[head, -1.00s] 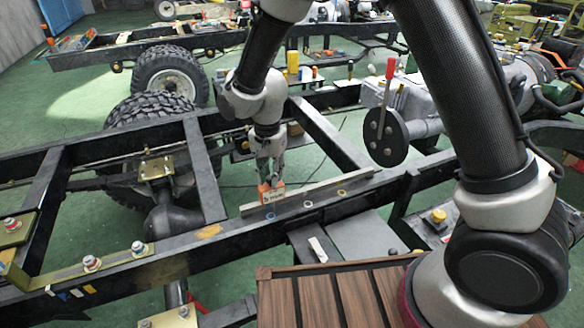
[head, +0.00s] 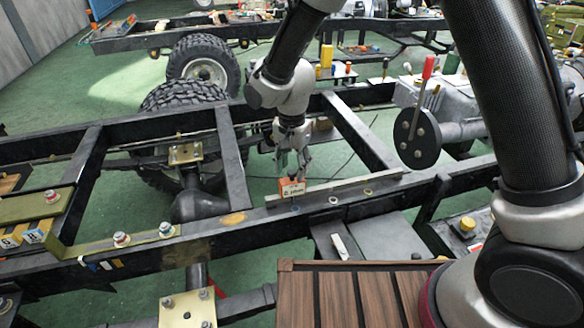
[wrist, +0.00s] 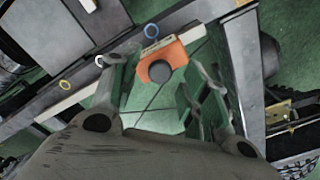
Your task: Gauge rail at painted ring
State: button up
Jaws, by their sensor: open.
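The gauge is a small orange block (head: 291,185) with a pale label. It stands at the grey straight bar on the chassis rail (head: 190,243), beside a blue ring. In the wrist view the orange gauge (wrist: 162,62) shows a dark round knob on top. The blue ring (wrist: 151,31) is just beyond it; a white ring (wrist: 100,61) and a yellow ring (wrist: 65,85) lie farther left. My gripper (head: 291,168) is above the gauge, open. In the wrist view its fingers (wrist: 158,80) are spread to either side of the gauge. Contact cannot be told.
The grey bar (head: 375,186) runs along the rail to the right. A crossmember (head: 232,160) lies left of my gripper, another (head: 360,130) to the right. A red-handled lever with a dark disc (head: 417,137) stands at right. A slatted wooden surface (head: 345,295) is in front.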

notch_tip(320, 180, up, 11)
jog(key=shift+r, duration=0.15)
dwell(0.4)
jog(key=s+d+r+n+t, duration=0.1)
jog(key=s+d+r, duration=0.4)
jog(key=d, duration=0.7)
jog(key=s+d+r+n+t, duration=0.2)
jog(key=s+d+r, duration=0.3)
jog(key=d, duration=0.8)
jog(key=s+d+r+n+t, duration=0.1)
jog(key=s+d+r, duration=0.3)
jog(key=s+d, duration=0.5)
jog(key=d+n, duration=0.1)
jog(key=d, duration=0.2)
jog(key=shift+d+r, duration=0.35)
jog(key=shift+r, duration=0.05)
